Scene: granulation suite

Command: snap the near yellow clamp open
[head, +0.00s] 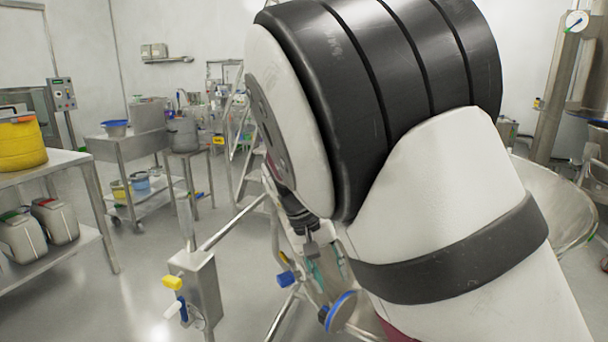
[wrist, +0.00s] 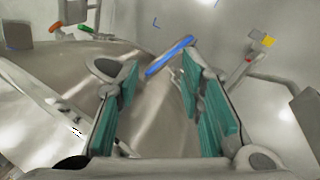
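A yellow clamp-like handle (head: 172,283) sticks out from the left side of a steel box on a post in the head view, above a white handle. A smaller yellow piece (head: 284,257) shows beside my gripper, partly hidden; I cannot tell which one is the near clamp. The wrist view shows a small yellow part (wrist: 268,40) at the upper right, away from my fingers. My gripper (wrist: 160,95) is open and empty, its teal pads apart. In the head view my gripper (head: 326,264) is largely hidden behind my arm.
A blue bar (wrist: 170,57) lies beyond the fingertips, over a shiny steel surface (wrist: 155,105). A blue round handle (head: 341,311) sits below my gripper in the head view. Steel rails (head: 235,222) run near the box (head: 203,285).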

